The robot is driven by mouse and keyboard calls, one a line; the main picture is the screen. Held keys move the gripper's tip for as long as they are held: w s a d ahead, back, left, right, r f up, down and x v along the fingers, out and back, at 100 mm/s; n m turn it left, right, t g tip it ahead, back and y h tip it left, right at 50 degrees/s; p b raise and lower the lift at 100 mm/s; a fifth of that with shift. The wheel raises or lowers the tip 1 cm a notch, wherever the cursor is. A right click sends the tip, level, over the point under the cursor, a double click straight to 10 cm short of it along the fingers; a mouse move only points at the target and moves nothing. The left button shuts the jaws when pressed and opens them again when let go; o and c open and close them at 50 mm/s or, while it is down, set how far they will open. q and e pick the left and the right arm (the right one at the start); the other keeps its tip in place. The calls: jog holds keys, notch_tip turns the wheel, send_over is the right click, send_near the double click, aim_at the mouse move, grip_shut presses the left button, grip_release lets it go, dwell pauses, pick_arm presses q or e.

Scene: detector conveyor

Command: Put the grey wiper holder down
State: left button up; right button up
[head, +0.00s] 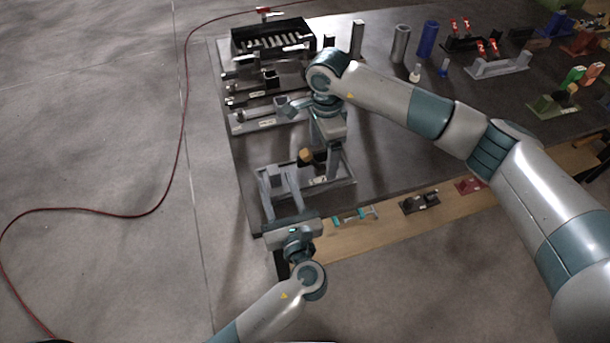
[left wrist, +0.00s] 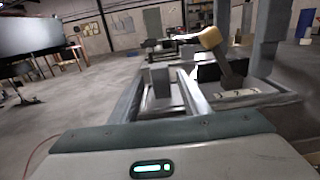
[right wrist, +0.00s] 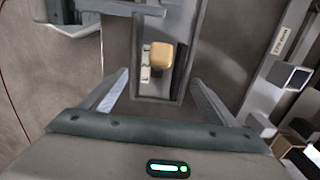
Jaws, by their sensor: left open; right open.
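The grey wiper holder (head: 346,183) is a shallow tray resting on the near left part of the dark table. A dark piece with a tan knob (head: 305,155) stands in it. In the left wrist view the holder (left wrist: 262,97) lies just beyond my left fingers, with the tan knob (left wrist: 210,38) above it. My left gripper (head: 279,180) is open at the holder's left end; contact cannot be told. My right gripper (head: 330,172) is open over the holder's right part. In the right wrist view the holder (right wrist: 152,103) and knob (right wrist: 161,56) show between its spread fingers.
Grey fixtures (head: 268,120) stand behind the holder, and a black bin (head: 272,42) is at the back left. Cylinders (head: 400,44) and other fixtures (head: 500,66) fill the back right. A wooden strip (head: 375,232) with small parts runs along the front. A red cable lies on the floor.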

jog(key=shift+w+a+r, duration=0.1)
jog(key=shift+r, duration=1)
jog(key=shift+w+r, duration=0.1)
jog(key=shift+r, duration=1)
